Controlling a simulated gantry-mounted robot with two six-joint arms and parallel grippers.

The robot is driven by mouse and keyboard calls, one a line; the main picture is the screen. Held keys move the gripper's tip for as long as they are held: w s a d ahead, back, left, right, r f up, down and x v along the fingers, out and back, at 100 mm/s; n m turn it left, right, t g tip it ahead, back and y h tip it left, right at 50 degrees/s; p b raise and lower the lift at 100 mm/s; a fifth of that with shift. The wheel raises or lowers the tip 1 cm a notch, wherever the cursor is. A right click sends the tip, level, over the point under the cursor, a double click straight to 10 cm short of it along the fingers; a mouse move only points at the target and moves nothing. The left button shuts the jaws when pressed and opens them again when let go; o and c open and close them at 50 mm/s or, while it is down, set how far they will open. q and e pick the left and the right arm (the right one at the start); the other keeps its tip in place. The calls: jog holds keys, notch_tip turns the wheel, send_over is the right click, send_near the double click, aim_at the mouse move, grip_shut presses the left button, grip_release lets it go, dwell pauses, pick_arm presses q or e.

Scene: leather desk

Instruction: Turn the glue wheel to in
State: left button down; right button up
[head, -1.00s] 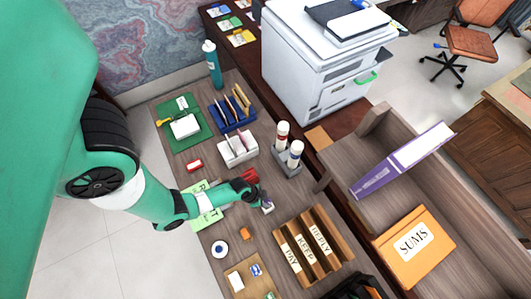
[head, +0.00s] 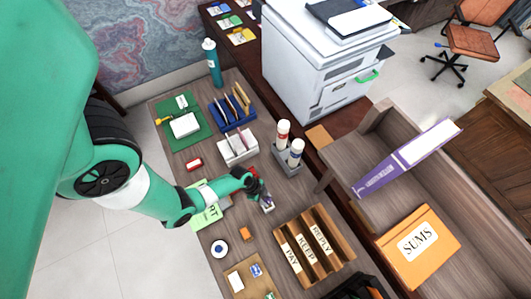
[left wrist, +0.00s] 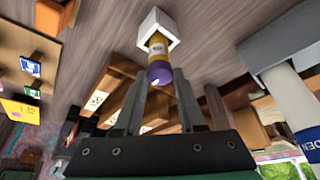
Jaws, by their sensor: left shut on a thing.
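A small glue stick shows in the left wrist view, with a yellow body (left wrist: 158,48) and a purple wheel (left wrist: 159,73) at its near end. Its other end sits in a white holder (left wrist: 157,26). My left gripper (left wrist: 160,84) is shut on the purple wheel, one finger on each side of it. In the head view my left gripper (head: 265,200) is small, above the desk, and mostly hides the glue stick. Whether the wheel has turned cannot be told. My right gripper is not in view.
A wooden rack (head: 325,248) labelled PAY, KEEP and REPLY stands just right of my left gripper. A grey holder (head: 287,160) with two white bottles is behind it. A green sheet (head: 205,215) lies under my arm. A small orange block (head: 244,234) lies nearby.

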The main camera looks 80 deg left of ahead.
pick_arm(q)
jog(key=m+p, duration=0.1)
jog(key=m, duration=0.1)
jog(key=m+h+p, duration=0.1)
jog(key=shift+w+a+r+m+g, duration=0.15)
jog(key=shift+a+m+g, duration=0.05)
jog(key=shift+m+g, duration=0.2)
jog(key=shift+m+g+h+p, duration=0.3)
jog(key=shift+m+p, duration=0.15)
jog(key=shift+m, duration=0.45)
jog(key=m, duration=0.2)
jog(key=shift+w+a+f+m+g+h, duration=0.1)
jog(key=shift+w+f+m+g+h, duration=0.1)
jog(key=shift+m+g+h, duration=0.15)
jog(key=m+g, duration=0.1)
jog(key=m, duration=0.1)
jog(key=m+b, duration=0.1)
jog(key=m, duration=0.1)
jog(key=shift+w+f+g, duration=0.1)
jog(key=shift+g, duration=0.25)
jog(key=shift+w+m+g+b, duration=0.1)
jog(key=shift+m+g+b, duration=0.55)
jog(key=shift+m, duration=1.6)
jog(key=shift+m+g+b, duration=0.25)
jog(key=shift+m+b, duration=0.05)
